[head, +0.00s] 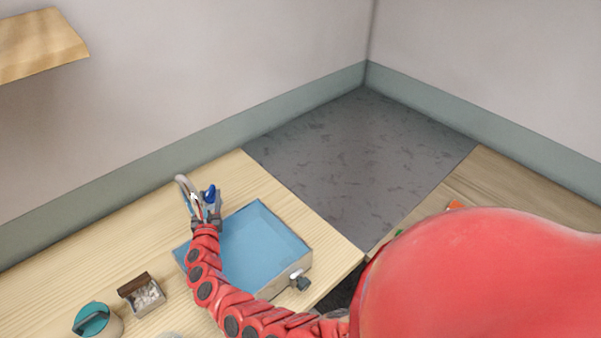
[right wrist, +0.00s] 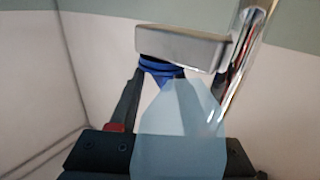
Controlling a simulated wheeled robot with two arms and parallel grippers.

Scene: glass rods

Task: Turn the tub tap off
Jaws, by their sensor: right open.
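The tub (head: 308,258) stands on the light wooden table with blue inside it. At its back left is the tap, with a curved metal spout (head: 182,182) and a blue part (head: 211,191). My right gripper (head: 207,204) is open at the tap, close to the blue part. In the right wrist view the tap shows as a grey block (right wrist: 185,46), a blue collar (right wrist: 160,69) and a shiny upright pipe (right wrist: 243,50). One dark finger reaches up beside the collar; a pale blue translucent shape covers the other side. I cannot tell whether the fingers touch the tap.
A small grey fitting (head: 299,281) sits on the tub's front right. A teal-lidded jar (head: 93,322) and a small box of pale pieces (head: 147,298) stand at left. A wooden shelf (head: 38,45) hangs upper left. Another wooden surface (head: 520,190) is at right.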

